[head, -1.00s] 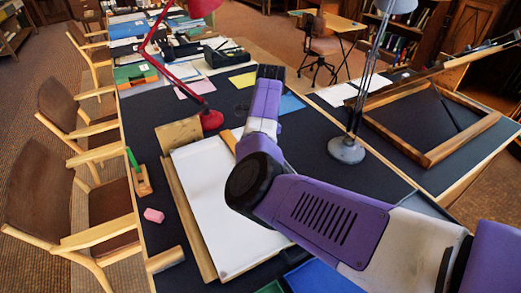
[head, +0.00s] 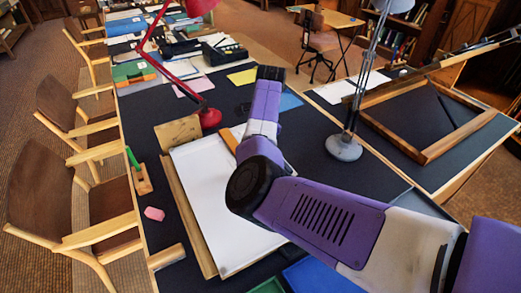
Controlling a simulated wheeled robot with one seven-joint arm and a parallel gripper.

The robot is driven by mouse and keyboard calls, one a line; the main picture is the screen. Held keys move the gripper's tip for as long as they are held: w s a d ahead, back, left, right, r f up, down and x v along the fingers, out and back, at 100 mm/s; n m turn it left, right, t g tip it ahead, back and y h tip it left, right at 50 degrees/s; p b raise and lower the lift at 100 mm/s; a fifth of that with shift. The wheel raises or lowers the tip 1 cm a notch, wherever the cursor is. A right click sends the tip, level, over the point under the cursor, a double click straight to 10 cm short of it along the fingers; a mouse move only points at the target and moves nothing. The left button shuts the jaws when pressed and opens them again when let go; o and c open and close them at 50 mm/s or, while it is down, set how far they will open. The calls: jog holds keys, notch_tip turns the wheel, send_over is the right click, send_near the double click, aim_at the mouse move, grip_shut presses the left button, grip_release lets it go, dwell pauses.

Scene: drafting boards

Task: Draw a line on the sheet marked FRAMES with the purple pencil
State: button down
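A large white sheet (head: 215,205) lies on a wooden drawing board (head: 187,215) on the dark table. A small tan plaque (head: 178,132) stands at its far edge, but I can read no marking on it. My arm reaches over the right side of the sheet and hides part of it. My gripper is out of sight, hidden behind or beyond my arm. I cannot see a purple pencil.
A pink eraser (head: 154,214) and a wooden piece (head: 165,257) lie left of the board. A red lamp (head: 209,117) and a grey lamp (head: 344,147) stand beyond it. A wooden frame (head: 430,150) rests at right.

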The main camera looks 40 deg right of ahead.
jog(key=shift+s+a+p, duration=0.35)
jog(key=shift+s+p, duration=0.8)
jog(key=shift+p, duration=0.75)
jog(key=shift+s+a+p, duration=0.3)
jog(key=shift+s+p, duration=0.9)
jog(key=shift+p, duration=0.65)
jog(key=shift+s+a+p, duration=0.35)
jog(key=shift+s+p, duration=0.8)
jog(key=shift+p, duration=0.75)
dwell(2.4)
